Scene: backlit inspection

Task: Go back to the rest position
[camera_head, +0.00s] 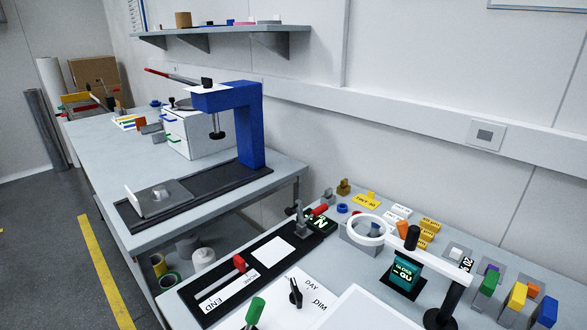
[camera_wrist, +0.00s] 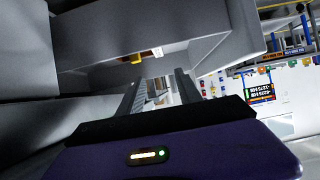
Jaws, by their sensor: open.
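My gripper (camera_wrist: 162,90) shows in the wrist view, with two dark ribbed fingers set apart and nothing seen between them. Its purple body with a small lit strip fills the bottom of that view. Large grey surfaces, which I cannot identify, surround the fingers at the left and above. In the head view neither my arm nor my gripper is in sight. The front bench (camera_head: 170,300) there carries a black slide panel, a green-handled lever (camera_head: 255,312), a red-handled slider (camera_head: 240,264) and a white ring on a stand (camera_head: 368,229).
A second bench (camera_head: 95,150) at the back left holds a blue press frame (camera_head: 250,125) and a white drawer box (camera_head: 195,135). Coloured blocks (camera_head: 517,296) stand along the front bench's right side. A shelf (camera_head: 225,32) hangs on the wall. Grey floor lies open at the left.

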